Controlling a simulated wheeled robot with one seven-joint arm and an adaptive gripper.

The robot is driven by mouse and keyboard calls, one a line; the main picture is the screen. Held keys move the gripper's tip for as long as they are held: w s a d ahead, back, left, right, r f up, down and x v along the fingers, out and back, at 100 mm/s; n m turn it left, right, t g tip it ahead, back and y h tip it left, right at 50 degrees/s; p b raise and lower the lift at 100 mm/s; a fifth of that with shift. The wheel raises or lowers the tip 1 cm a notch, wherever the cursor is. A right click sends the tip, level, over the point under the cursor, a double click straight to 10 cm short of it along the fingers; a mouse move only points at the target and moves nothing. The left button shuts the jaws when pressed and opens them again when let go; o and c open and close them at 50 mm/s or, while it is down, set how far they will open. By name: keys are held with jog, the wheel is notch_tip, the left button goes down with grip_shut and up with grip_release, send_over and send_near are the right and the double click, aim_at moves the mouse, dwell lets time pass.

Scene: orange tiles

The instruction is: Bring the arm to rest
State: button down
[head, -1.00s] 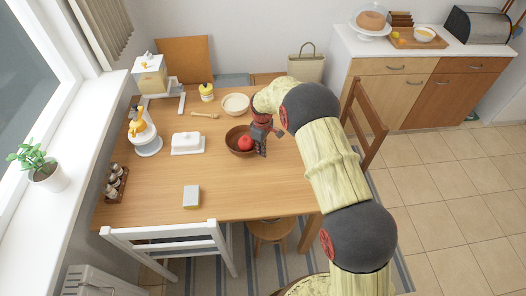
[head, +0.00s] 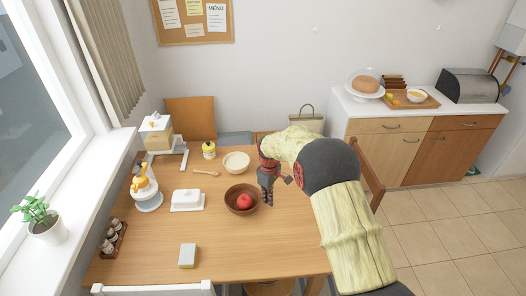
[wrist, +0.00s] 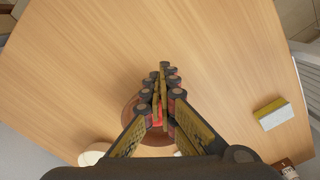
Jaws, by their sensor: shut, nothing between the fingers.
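My gripper (head: 267,198) is shut and empty. In the head view it hangs fingers-down at the right side of the brown bowl (head: 232,205), above the table; I cannot tell its exact height. A red apple (head: 244,202) lies in the bowl. In the wrist view the closed fingers (wrist: 162,75) meet in the middle of the picture, and the bowl (wrist: 133,108) is partly hidden behind them. My arm comes in from the lower right.
The wooden table (head: 225,258) also holds a sponge (head: 187,256), a white butter dish (head: 187,200), a cream bowl (head: 236,162) and a yellow jar (head: 209,150). A chair (head: 369,175) stands to the right. The table's front middle is clear.

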jog(key=s+d+m+g, duration=0.15)
jog(key=s+m, duration=0.25)
jog(key=s, duration=0.4)
jog(key=s+d+r+m+t, duration=0.2)
jog(key=s+d+r, duration=0.2)
jog(key=s+r, duration=0.6)
jog(key=s+d+r+m+t, duration=0.2)
jog(key=s+d+r, duration=0.1)
jog(key=s+r, duration=0.7)
jog(key=s+d+r+m+t, duration=0.3)
jog(key=s+d+r, duration=0.1)
jog(key=s+r, duration=0.6)
jog(key=shift+s+d, duration=0.3)
jog(key=shift+s, duration=0.55)
